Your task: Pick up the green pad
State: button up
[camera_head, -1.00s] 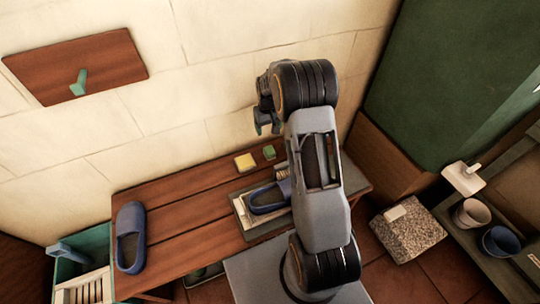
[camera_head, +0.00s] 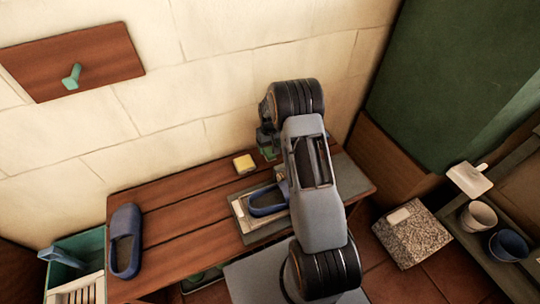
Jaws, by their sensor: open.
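The green pad (camera_head: 269,154) is on the wooden bench, right of a yellow sponge and near the wall. It is mostly hidden by my gripper, and only a small bit of green shows at the fingertips. My gripper (camera_head: 267,148) points down over the pad's place with its jaws open. I cannot tell whether the fingers are on both sides of the pad or touch it.
The yellow sponge (camera_head: 244,164) lies close on the left. A blue slipper (camera_head: 268,200) lies in a tray (camera_head: 243,222) in front; another blue slipper (camera_head: 125,240) is at the bench's left end. The middle-left of the bench (camera_head: 185,215) is clear.

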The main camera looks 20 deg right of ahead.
aim_at(270, 151)
notch_tip(270, 151, down, 4)
jog(key=shift+w+r+b, duration=0.1)
jog(key=shift+b, duration=0.45)
jog(key=c, duration=1)
jog(key=shift+r, duration=0.1)
